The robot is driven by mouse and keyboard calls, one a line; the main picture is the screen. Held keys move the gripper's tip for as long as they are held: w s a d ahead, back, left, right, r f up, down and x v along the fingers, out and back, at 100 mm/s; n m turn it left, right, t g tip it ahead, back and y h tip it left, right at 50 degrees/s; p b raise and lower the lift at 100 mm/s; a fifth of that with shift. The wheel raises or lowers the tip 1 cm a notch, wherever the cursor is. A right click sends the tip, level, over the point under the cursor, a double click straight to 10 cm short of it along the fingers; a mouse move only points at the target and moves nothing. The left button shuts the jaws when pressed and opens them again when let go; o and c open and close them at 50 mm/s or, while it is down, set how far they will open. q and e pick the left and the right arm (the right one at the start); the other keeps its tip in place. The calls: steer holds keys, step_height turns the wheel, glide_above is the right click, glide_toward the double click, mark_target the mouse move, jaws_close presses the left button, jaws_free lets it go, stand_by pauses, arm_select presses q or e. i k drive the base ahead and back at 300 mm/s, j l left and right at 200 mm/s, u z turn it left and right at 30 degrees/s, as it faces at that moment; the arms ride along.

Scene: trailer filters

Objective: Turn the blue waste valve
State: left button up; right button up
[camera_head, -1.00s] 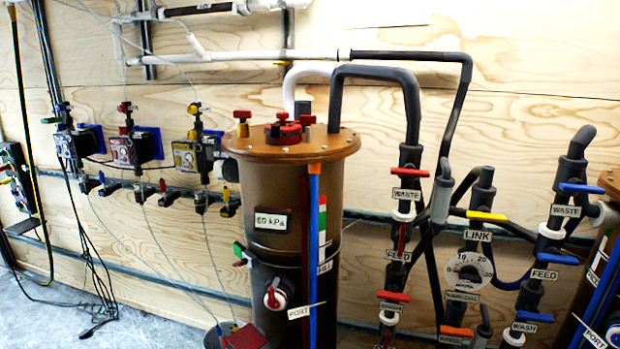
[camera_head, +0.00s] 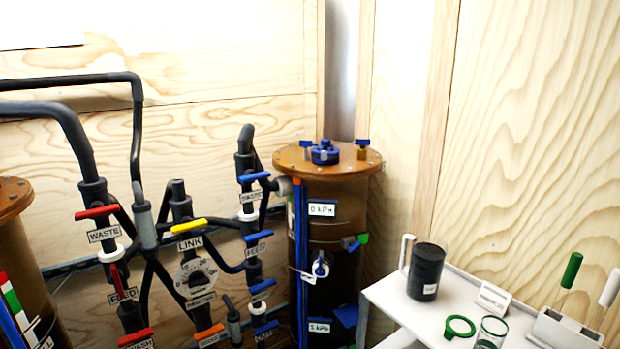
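The blue waste valve (camera_head: 255,177) is the top blue handle on the right-hand pipe column in the head view. Its handle lies roughly crosswise to the pipe, with a "WASTE" label just below it. Below it on the same column are a blue feed valve (camera_head: 259,236) and more blue handles. A separate red waste valve (camera_head: 96,212) is on the left pipe column. Neither of my grippers shows in the view.
A brown filter tank (camera_head: 340,210) with blue knobs stands right of the blue valves. A yellow link valve (camera_head: 189,226) and a dial gauge (camera_head: 196,278) sit between the columns. A white shelf (camera_head: 385,297) holding a black cup (camera_head: 426,271) is at the right.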

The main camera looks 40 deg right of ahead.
mark_target(255, 177)
steer(key=z, duration=0.8)
